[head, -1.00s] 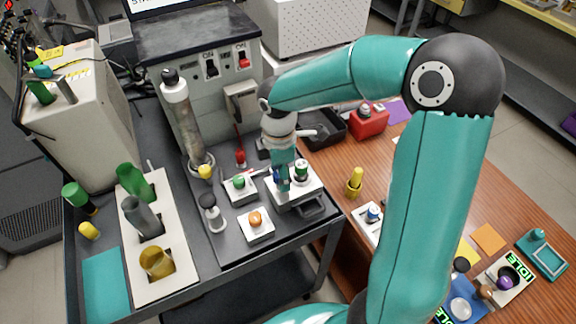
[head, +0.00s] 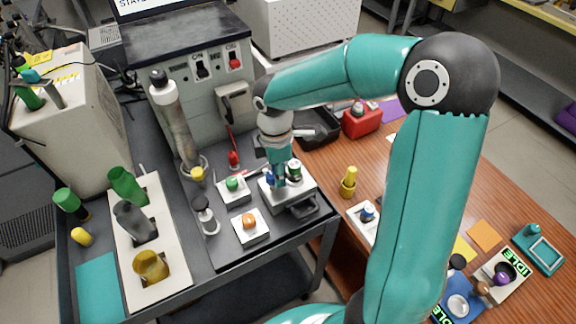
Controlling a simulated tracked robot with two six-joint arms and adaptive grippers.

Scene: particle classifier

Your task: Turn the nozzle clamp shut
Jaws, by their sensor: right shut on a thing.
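A white block (head: 304,187) stands at the right part of the dark cart top. It carries a blue knob (head: 270,177), which may be the nozzle clamp, and a dark green knob with a white band (head: 294,172). My right gripper (head: 277,183) points down over the block and is shut on the blue knob. The teal fingers hide most of the knob, so its turn angle cannot be told. My left gripper is not in view.
A white block with a green knob (head: 232,184) and one with an orange knob (head: 249,221) stand close by. A tall grey column (head: 175,120) rises behind left. A dark tray (head: 318,128) and red container (head: 361,121) stand on the wooden table.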

